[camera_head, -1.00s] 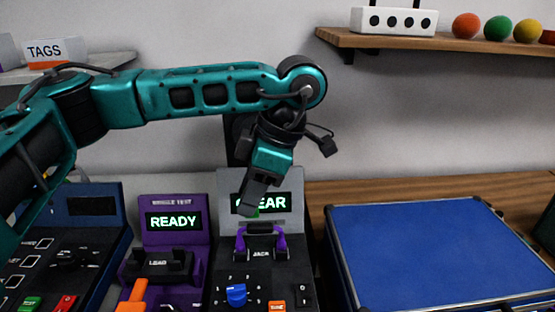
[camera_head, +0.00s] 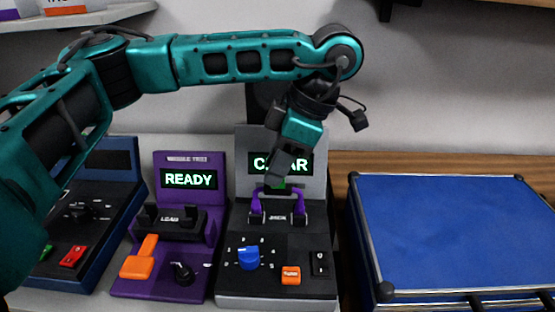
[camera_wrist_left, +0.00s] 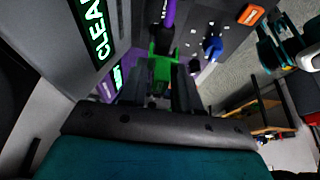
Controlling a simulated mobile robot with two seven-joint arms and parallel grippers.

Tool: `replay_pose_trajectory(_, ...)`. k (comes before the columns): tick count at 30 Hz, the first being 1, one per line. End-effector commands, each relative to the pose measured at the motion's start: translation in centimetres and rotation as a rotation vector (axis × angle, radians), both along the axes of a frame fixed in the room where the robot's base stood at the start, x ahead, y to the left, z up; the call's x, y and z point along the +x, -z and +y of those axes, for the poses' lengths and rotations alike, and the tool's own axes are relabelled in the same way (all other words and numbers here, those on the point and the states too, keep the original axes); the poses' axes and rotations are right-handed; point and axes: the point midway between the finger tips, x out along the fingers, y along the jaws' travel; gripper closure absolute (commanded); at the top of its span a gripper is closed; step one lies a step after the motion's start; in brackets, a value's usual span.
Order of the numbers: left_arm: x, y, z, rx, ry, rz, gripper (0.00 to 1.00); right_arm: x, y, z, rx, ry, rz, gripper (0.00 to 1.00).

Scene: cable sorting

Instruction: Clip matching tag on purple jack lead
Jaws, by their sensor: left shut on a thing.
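A purple lead (camera_head: 278,189) bridges two sockets on the black jack panel (camera_head: 282,237), under a CLEAR display. It also shows in the left wrist view (camera_wrist_left: 170,12). My left gripper (camera_head: 279,178) points down just above the lead's middle and partly covers the display. It is shut on a green tag (camera_wrist_left: 162,68), which sticks out between the fingers. The tag is close to the lead; whether they touch is hidden. A teal and black part in the left wrist view (camera_wrist_left: 288,42) looks like my right arm; its jaws are unclear.
A purple tester (camera_head: 174,252) showing READY stands left of the jack panel, with a dark blue panel (camera_head: 88,222) beyond it. A blue-topped case (camera_head: 450,230) lies at right. A white box with an orange strip (camera_head: 66,8) is on the upper left shelf (camera_head: 105,16).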

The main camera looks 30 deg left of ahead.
Motion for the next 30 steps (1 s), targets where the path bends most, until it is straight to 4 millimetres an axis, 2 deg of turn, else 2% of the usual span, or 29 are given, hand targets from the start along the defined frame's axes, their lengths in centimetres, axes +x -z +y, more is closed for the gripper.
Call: replay_pose_trajectory(30,-0.02,0.05,0.07,0.0,0.0,-0.001,0.96,0.31,-0.52,0.15,0.003,-0.002,-0.009,0.4)
